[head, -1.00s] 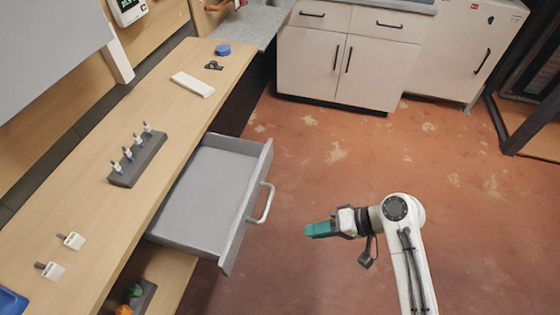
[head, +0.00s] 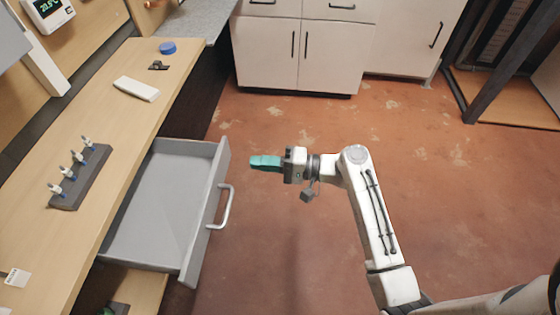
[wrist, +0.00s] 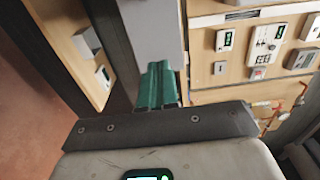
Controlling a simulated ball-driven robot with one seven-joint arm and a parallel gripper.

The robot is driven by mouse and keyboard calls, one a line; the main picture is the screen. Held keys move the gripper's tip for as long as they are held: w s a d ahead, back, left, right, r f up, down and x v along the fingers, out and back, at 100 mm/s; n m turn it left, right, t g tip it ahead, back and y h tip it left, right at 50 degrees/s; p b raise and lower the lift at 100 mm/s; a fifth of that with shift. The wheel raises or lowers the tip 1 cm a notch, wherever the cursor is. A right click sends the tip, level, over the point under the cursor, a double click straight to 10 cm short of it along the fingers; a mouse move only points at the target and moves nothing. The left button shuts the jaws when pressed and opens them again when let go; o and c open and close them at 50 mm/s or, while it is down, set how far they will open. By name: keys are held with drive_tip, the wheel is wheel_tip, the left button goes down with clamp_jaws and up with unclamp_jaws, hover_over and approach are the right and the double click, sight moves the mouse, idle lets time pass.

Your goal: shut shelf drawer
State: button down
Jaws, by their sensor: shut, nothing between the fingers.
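The grey shelf drawer (head: 160,205) is pulled out from under the wooden shelf top and looks empty inside. Its front panel (head: 205,215) carries a pale bar handle (head: 227,206) on the outer side. My gripper (head: 252,162), with teal fingers, is shut and empty. In the head view it is to the right of the drawer front, near its far end, and appears apart from it. In the wrist view the teal fingers (wrist: 158,85) are together, in front of a pale grey surface I cannot identify surely.
The wooden shelf top (head: 105,105) holds a rack of small blue-and-white pieces (head: 80,175), a white block (head: 136,89) and a blue round lid (head: 168,47). White cabinets (head: 295,55) stand at the back. The red floor right of the drawer is clear.

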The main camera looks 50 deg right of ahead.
sight(225, 160)
drive_tip(key=x, duration=0.6)
drive_tip(key=shift+a+p, duration=0.1)
drive_tip(key=shift+p, duration=0.25)
drive_tip(key=shift+w, duration=0.1)
drive_tip(key=b+x, duration=0.5)
drive_tip(key=x, duration=1.4)
drive_tip(key=shift+f, duration=0.2)
drive_tip(key=shift+w+a+b, duration=0.2)
drive_tip(key=shift+b, duration=0.1)
drive_tip(key=shift+w+r, duration=0.1)
drive_tip(key=shift+r, duration=0.15)
drive_tip(key=shift+a+r, duration=0.1)
